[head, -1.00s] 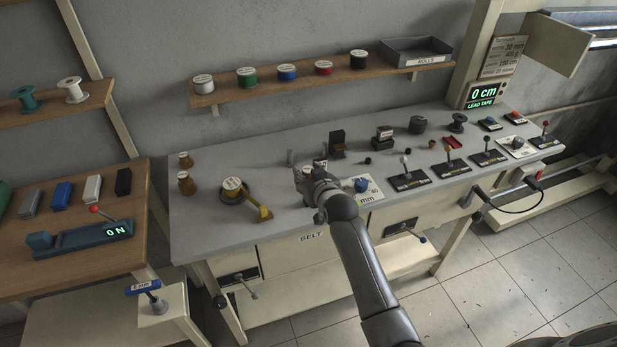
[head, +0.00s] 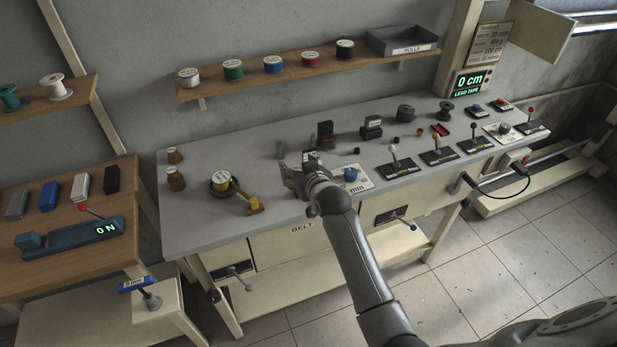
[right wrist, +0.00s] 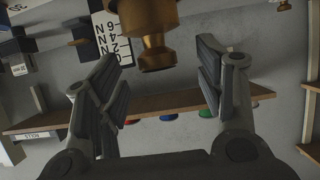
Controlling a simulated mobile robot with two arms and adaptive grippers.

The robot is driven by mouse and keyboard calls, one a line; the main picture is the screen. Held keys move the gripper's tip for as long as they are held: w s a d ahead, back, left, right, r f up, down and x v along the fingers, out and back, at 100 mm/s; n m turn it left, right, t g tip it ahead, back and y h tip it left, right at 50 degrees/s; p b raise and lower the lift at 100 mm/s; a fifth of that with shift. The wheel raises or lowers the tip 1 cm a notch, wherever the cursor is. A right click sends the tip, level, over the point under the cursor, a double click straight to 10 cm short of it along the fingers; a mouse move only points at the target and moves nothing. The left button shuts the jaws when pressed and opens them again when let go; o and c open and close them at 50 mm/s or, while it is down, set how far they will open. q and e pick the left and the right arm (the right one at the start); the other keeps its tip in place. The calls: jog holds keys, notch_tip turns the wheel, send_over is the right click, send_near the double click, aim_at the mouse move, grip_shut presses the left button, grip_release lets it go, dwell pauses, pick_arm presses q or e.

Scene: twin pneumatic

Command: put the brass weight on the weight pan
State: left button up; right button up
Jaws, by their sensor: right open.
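A brass-coloured weight (right wrist: 152,28) with a neck and a knob shows close up at the top of the right wrist view, which is upside down. My right gripper (head: 298,165) is over the front middle of the grey bench. In the right wrist view (right wrist: 158,55) its fingers stand wide apart on either side of the knob, with gaps to both. In the head view this weight seems hidden behind the gripper. A dark round dish (head: 214,190) with a yellow, pale-topped piece stands left of the gripper; I cannot tell whether it is the weight pan. My left gripper is out of view.
Two brown knobbed pieces (head: 175,179) stand at the bench's left end. A blue knob on a white plate (head: 350,175) is just right of the gripper. A spool shelf (head: 300,76) runs behind. Bare bench (head: 215,226) lies front left.

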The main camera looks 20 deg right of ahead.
jog(key=b+v, duration=0.1)
jog(key=v, duration=0.9)
jog(key=shift+s, duration=0.35)
jog(key=shift+r, duration=0.15)
jog(key=s+a+f+n+g, duration=0.1)
jog(key=s+f+g, duration=0.4)
jog(key=f, duration=1.3)
jog(key=s+a+f+g, duration=0.1)
jog(key=s+f, duration=0.7)
jog(key=f, duration=0.9)
jog(key=s+d+f+g, duration=0.1)
jog(key=s+f, duration=0.5)
jog(key=s, duration=0.6)
jog(key=s+d+f+g, duration=0.2)
jog(key=s+f, duration=0.5)
jog(key=s, duration=0.5)
jog(key=s+d+f+n+g, duration=0.1)
jog(key=s+f, duration=0.5)
jog(key=s, duration=0.6)
jog(key=shift+s+d+f+g, duration=0.35)
jog(key=shift+d+g, duration=0.3)
jog(key=shift+g, duration=0.55)
jog(key=shift+w+f, duration=0.1)
jog(key=shift+f, duration=0.05)
notch_tip(320, 180, down, 4)
jog(key=b, duration=0.4)
